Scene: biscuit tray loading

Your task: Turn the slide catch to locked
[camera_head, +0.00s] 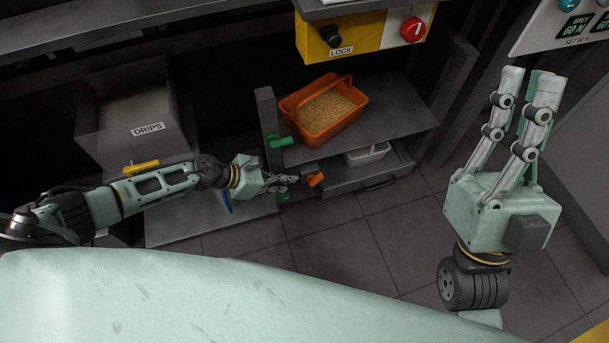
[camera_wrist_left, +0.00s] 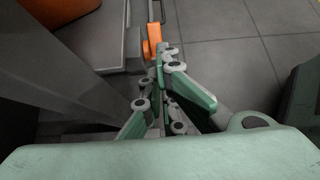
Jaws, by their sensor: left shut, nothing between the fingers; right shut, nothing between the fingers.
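An orange lever (camera_head: 315,179), which looks like the slide catch, sits at the front left corner of the low shelf unit, beside the drawer. It also shows in the left wrist view (camera_wrist_left: 151,49), just beyond my fingers. My left gripper (camera_head: 292,180) is shut and empty, its tips close to the left side of the lever. In the left wrist view the fingertips (camera_wrist_left: 165,55) overlap the lever's edge; I cannot tell whether they touch. No locked mark is readable on the catch. My right gripper (camera_head: 527,82) is shut and empty, raised at the right.
An orange crate of grain-like bits (camera_head: 290,103) stands on the shelf (camera_head: 395,115) above a white tub (camera_head: 368,158). A green lever (camera_head: 281,141) sits above my left gripper. A grey DRIPS bin (camera_head: 178,140) stands left. A yellow LOCK panel (camera_head: 368,30) hangs above. The floor in front is clear.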

